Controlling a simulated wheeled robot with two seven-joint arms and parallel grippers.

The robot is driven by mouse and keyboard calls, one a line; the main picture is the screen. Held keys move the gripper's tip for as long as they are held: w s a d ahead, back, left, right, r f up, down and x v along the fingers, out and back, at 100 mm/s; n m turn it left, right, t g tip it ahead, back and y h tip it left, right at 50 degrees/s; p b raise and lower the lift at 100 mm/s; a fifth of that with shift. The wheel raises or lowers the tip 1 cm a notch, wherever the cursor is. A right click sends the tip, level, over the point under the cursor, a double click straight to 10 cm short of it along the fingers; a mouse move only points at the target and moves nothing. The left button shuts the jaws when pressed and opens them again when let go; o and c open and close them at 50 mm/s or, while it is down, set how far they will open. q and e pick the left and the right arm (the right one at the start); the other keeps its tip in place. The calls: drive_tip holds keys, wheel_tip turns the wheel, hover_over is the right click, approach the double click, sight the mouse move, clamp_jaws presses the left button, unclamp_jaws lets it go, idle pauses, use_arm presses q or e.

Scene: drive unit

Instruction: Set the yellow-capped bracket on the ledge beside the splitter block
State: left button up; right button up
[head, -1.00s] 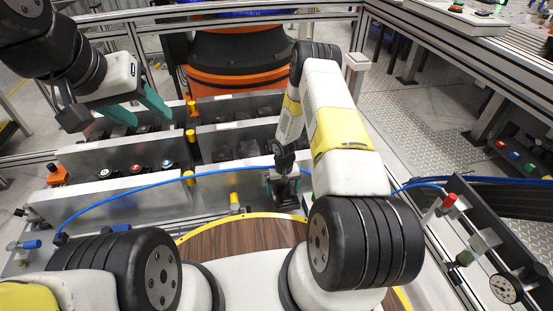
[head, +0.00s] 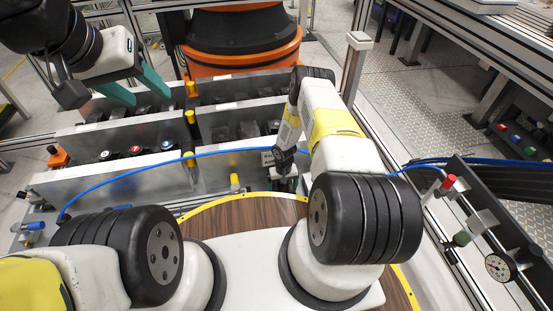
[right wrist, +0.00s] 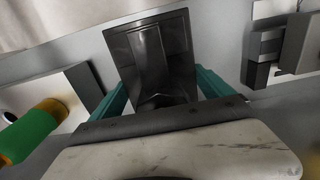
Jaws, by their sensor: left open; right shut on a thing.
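My right gripper (head: 284,172) is low over the near side of the metal fixture, partly hidden by its own wrist in the head view. In the right wrist view its teal fingers (right wrist: 160,95) are shut on a dark, glossy, box-shaped part (right wrist: 150,52). I see no yellow cap on this part, so I cannot tell whether it is the bracket. My left gripper (head: 150,98) is open and empty above the fixture's back left. Yellow-capped posts (head: 235,181) stand along the fixture. I cannot single out the splitter block; a grey block (right wrist: 299,44) shows at right in the wrist view.
Long metal walls (head: 110,182) divide the fixture into rows. A blue hose (head: 150,168) arcs across its front. A green-and-yellow cylinder (right wrist: 35,130) is at left in the wrist view.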

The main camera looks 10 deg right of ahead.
drive_tip(key=shift+w, duration=0.1)
drive_tip(key=o, duration=1.8)
drive_tip(key=shift+f, duration=0.1)
wheel_tip(320, 180, up, 12)
drive_tip(key=shift+f, duration=0.15)
drive_tip(key=w+d+r+t, duration=0.1)
drive_tip(key=w+r, duration=0.1)
drive_tip(key=r, duration=0.7)
drive_tip(key=w+r, duration=0.2)
drive_tip(key=r, duration=0.7)
drive_tip(key=s+r+t, duration=0.1)
drive_tip(key=s+r, duration=0.1)
drive_tip(key=r, duration=0.8)
drive_tip(key=s+r+t, duration=0.1)
drive_tip(key=s+r, duration=0.1)
drive_tip(key=r, duration=0.9)
drive_tip(key=s+a+r+t+y, duration=0.1)
drive_tip(key=s+r, duration=0.8)
drive_tip(key=s, duration=0.3)
drive_tip(key=s+a+r+t+y, duration=0.1)
drive_tip(key=s+a+r+t, duration=0.1)
drive_tip(key=s+r, duration=0.8)
drive_tip(key=s, duration=0.3)
drive_tip(key=shift+s, duration=0.15)
